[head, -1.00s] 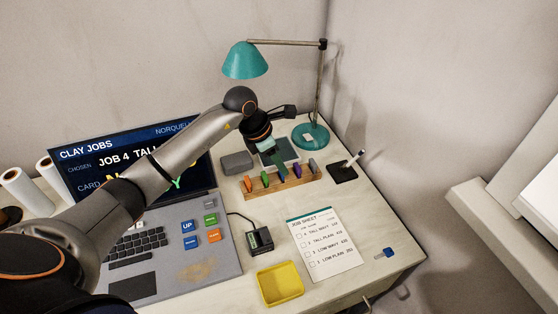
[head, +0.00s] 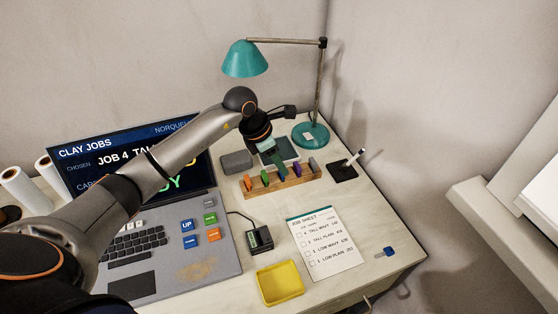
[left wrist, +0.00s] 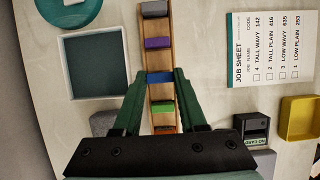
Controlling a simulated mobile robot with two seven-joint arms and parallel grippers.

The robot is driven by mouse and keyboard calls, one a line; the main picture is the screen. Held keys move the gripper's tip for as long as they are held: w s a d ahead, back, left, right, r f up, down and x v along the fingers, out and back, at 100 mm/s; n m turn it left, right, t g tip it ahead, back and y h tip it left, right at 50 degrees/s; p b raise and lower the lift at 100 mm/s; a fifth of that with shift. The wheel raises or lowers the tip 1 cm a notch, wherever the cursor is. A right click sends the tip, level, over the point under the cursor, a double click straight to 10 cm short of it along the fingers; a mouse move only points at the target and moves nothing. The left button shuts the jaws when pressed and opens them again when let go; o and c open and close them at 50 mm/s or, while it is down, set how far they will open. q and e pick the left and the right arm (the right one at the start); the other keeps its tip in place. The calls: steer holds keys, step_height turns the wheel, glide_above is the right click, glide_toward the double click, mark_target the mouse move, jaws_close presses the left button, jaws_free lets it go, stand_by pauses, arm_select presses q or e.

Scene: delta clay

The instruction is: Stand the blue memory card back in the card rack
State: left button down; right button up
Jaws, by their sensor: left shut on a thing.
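The card rack (head: 290,185) is a long wooden block on the desk with several coloured cards standing in a row. My left gripper (head: 281,172) reaches down over its middle. In the left wrist view the green fingers (left wrist: 160,76) are shut on the blue memory card (left wrist: 160,77), one finger on each side. The card lines up with the rack's row, between the purple card (left wrist: 158,43) and the green card (left wrist: 162,107). I cannot tell whether it is fully seated. In the head view the fingers hide most of it. My right gripper is not in view.
The teal lamp (head: 311,134) and a square tray (left wrist: 97,66) stand behind the rack. The card reader (head: 259,239), yellow tray (head: 280,284) and job sheet (head: 322,245) lie in front. A pen stand (head: 342,172) is to the right.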

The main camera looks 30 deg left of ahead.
arm_select(q)
steer(key=shift+f+b, duration=0.45)
steer(key=shift+f, duration=0.25)
steer(key=shift+c, duration=0.3)
jaws_free()
step_height(320, 180, up, 7)
steer(key=p, duration=0.5)
stand_by(0.6)
steer(key=shift+s, duration=0.1)
stand_by(0.4)
